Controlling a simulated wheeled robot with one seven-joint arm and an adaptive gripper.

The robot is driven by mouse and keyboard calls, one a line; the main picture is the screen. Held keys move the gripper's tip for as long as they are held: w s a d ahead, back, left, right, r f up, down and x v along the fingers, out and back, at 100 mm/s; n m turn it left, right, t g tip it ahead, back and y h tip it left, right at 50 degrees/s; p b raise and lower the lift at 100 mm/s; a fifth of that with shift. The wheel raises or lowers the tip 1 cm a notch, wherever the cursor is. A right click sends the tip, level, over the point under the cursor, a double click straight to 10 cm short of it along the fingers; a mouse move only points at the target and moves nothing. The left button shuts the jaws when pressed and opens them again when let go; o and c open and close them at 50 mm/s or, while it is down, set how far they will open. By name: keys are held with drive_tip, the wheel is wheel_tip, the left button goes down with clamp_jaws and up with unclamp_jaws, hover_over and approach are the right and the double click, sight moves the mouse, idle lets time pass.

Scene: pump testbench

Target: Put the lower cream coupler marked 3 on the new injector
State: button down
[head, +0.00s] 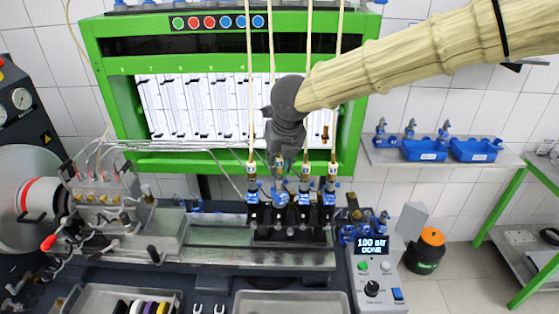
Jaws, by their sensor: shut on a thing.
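My gripper (281,156) points down over the row of injectors in the head view. It is shut on a coupler (279,168), the second from the left, at the lower end of a cream hose. Its number is too small to read. Below it stands a blue injector (280,198) in the dark holder (290,232). I cannot tell whether the coupler is seated on this injector or just above it. Other cream-hose couplers are at the left (251,169), right of my gripper (306,172) and far right (332,172), each above a blue injector.
Cream hoses hang close on both sides of my gripper. The green bench frame (110,100) with measuring tubes stands behind. A control box (372,268) reads "100 mly DONE" or similar. Blue bins (424,150) sit on the right shelf; an empty-looking tray (290,302) lies in front.

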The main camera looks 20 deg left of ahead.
drive_tip(key=shift+f, duration=0.15)
idle(0.5)
drive_tip(key=shift+f, duration=0.35)
drive_tip(key=shift+p, duration=0.65)
idle(0.9)
drive_tip(key=shift+f+b, duration=0.3)
drive_tip(key=shift+f, duration=0.2)
idle(0.6)
drive_tip(key=c, duration=1.6)
unclamp_jaws()
drive_tip(key=shift+o, duration=0.2)
drive_tip(key=shift+r, duration=0.1)
